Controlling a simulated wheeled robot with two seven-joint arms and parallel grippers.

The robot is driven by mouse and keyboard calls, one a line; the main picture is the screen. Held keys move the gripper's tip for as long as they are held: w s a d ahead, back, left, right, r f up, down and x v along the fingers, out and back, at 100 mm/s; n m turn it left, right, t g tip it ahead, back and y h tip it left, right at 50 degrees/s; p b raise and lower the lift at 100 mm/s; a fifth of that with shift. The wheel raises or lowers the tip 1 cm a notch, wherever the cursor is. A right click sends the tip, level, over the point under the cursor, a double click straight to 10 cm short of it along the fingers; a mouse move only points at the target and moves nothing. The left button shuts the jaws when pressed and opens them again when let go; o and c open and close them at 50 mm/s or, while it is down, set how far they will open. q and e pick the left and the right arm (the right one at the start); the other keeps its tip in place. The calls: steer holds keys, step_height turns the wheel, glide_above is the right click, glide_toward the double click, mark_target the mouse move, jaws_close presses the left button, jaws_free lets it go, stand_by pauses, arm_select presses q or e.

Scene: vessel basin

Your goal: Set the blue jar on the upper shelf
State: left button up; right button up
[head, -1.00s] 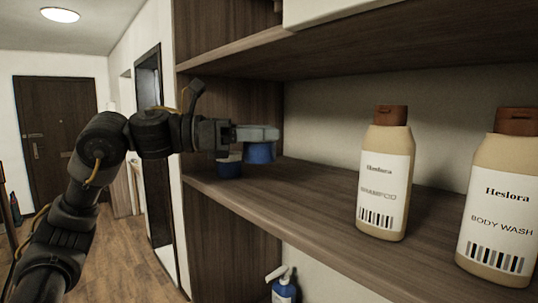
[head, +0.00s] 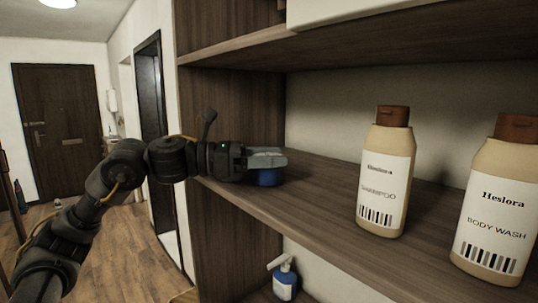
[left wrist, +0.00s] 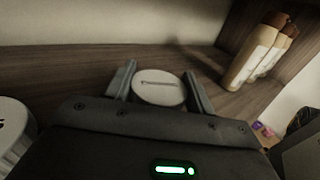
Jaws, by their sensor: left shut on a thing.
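The blue jar (head: 268,178) is between the fingers of my left gripper (head: 268,158), low over the left part of the shelf board (head: 330,202) that bears the bottles. Whether its base touches the board I cannot tell. In the left wrist view, the jar's round white lid (left wrist: 158,88) shows between the two fingers of my left gripper (left wrist: 160,84), which is shut on it. My right gripper is in neither view.
A shampoo bottle (head: 384,175) and a body wash bottle (head: 495,205) stand right on the same board. Another white-lidded container (left wrist: 12,130) is at the left wrist view's left edge. A pump bottle (head: 284,282) stands lower down. Another board (head: 400,50) is above.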

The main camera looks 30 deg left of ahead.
arm_select(q)
steer(key=shift+f, duration=0.15)
steer(key=o, duration=1)
steer(key=shift+a, duration=0.1)
steer(key=b+v, duration=0.6)
steer(key=v, duration=0.5)
steer(key=shift+s+a, duration=0.3)
